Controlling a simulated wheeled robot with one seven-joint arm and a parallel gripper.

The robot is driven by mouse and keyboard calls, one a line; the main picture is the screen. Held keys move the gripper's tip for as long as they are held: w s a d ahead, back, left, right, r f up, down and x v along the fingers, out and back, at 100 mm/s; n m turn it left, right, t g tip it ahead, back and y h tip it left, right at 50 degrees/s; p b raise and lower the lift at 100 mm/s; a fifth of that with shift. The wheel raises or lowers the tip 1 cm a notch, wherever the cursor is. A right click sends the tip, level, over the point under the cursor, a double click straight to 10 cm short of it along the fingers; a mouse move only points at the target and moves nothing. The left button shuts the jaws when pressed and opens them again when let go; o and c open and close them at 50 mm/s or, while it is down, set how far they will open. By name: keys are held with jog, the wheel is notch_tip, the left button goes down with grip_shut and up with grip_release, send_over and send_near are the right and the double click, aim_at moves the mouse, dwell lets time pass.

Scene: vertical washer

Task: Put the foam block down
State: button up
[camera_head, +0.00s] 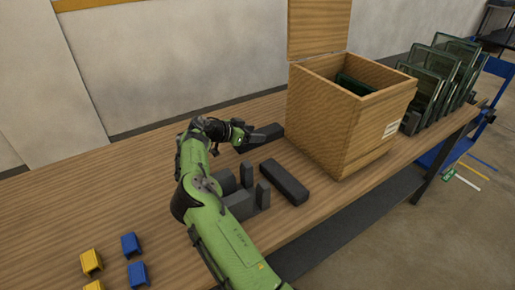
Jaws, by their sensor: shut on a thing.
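My gripper (242,139) is at the end of my green arm, above the middle of the wooden table. It is shut on a dark grey block, which I take to be the foam block (266,132). The block extends to the right from the fingers, toward the wooden box. I cannot tell whether its underside touches the table. A second long dark block (284,182) lies flat on the table, nearer than the held one. A dark grey fixture (262,194) with upright parts stands beside it, partly hidden by my arm.
An open wooden box (335,130) with a raised lid stands right of the gripper, a dark green thing inside. Several green-framed panels (440,75) stand at the table's right end. Small blue blocks (131,244) and yellow blocks (92,262) lie front left. The left tabletop (90,205) is clear.

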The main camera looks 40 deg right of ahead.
aim_at(253, 146)
notch_tip(253, 146, down, 6)
jog(key=shift+r+b, duration=0.15)
jog(key=shift+b, duration=0.6)
jog(key=o, duration=1)
jog(key=shift+o, duration=0.2)
